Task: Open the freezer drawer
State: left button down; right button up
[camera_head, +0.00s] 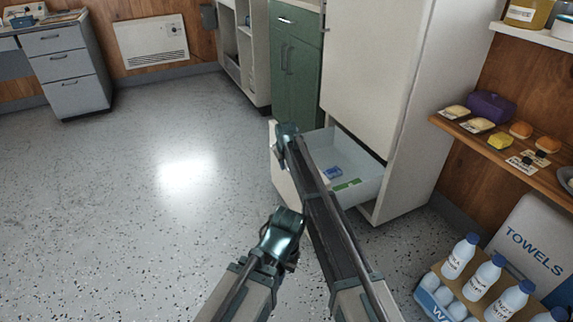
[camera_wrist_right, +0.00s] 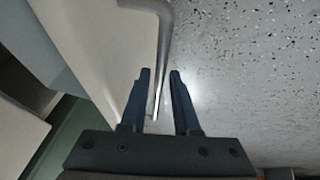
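The freezer drawer (camera_head: 362,185) is pulled out from the bottom of the tall white freezer (camera_head: 365,60). Its pale inside shows a blue packet (camera_head: 333,173) and a green packet (camera_head: 347,185). My right gripper (camera_head: 287,132) is at the drawer front's upper edge, with its arm crossing over the drawer. In the right wrist view, the bar handle (camera_wrist_right: 164,45) runs between the fingers of my right gripper (camera_wrist_right: 160,72), which stand apart with small gaps beside the bar. My left gripper (camera_head: 287,222) is in front of the drawer, apart from it; its finger opening cannot be made out.
A green cabinet (camera_head: 296,80) stands left of the freezer. At the right, a wooden shelf (camera_head: 545,175) holds food items, above bottles (camera_head: 485,277) in a carton and a towels box (camera_head: 530,240). The speckled floor (camera_head: 130,200) to the left is clear.

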jog(key=shift+o, duration=1)
jog(key=p+v, duration=1.2)
jog(key=v, duration=0.1)
jog(key=shift+s+r+p, duration=0.15)
jog(key=shift+r+p, duration=0.15)
jog(key=shift+r, duration=0.05)
